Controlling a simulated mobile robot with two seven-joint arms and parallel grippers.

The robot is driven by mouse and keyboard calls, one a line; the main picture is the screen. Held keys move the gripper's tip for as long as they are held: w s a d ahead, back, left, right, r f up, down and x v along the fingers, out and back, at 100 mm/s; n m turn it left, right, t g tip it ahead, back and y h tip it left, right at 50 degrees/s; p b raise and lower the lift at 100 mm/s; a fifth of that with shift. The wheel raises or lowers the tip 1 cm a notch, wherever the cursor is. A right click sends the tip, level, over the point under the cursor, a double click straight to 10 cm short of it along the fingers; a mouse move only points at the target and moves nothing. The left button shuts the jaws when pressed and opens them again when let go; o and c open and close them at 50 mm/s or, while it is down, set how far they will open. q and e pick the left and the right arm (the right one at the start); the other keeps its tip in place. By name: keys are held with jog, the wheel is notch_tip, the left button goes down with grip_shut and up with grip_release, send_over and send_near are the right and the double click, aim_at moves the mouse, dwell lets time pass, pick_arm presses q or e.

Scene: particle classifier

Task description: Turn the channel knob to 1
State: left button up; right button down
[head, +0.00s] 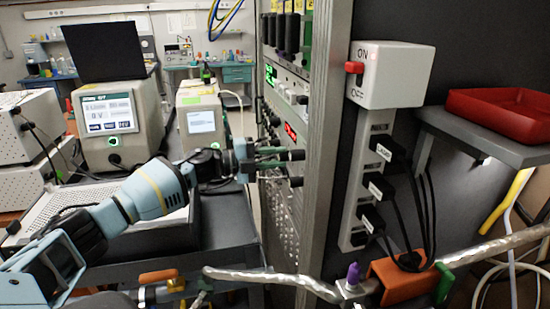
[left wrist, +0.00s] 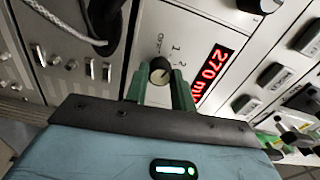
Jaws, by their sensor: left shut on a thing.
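In the left wrist view a small dark knob with a light face (left wrist: 159,69) sits on a pale panel with the marks OFF, 1 and 2 around it. I cannot tell for sure which mark it points to. My left gripper (left wrist: 159,78) has its two green fingers on either side of the knob, shut on it. In the head view my left gripper (head: 294,167) reaches from the left to the front of the instrument rack (head: 327,120). The knob cannot be made out there. My right gripper is not in view.
A cable (left wrist: 62,28) hangs at the left of the panel. The rack's metal edge stands close right of my left gripper. A white ON/OFF switch box (head: 390,75) is further right.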

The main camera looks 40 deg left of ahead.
pick_arm(q)
jog(key=o, duration=0.7)
jog(key=shift+o, duration=1.4)
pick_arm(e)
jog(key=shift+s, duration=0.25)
pick_arm(q)
jog(key=shift+b+v, duration=0.7)
jog(key=shift+v, duration=3.2)
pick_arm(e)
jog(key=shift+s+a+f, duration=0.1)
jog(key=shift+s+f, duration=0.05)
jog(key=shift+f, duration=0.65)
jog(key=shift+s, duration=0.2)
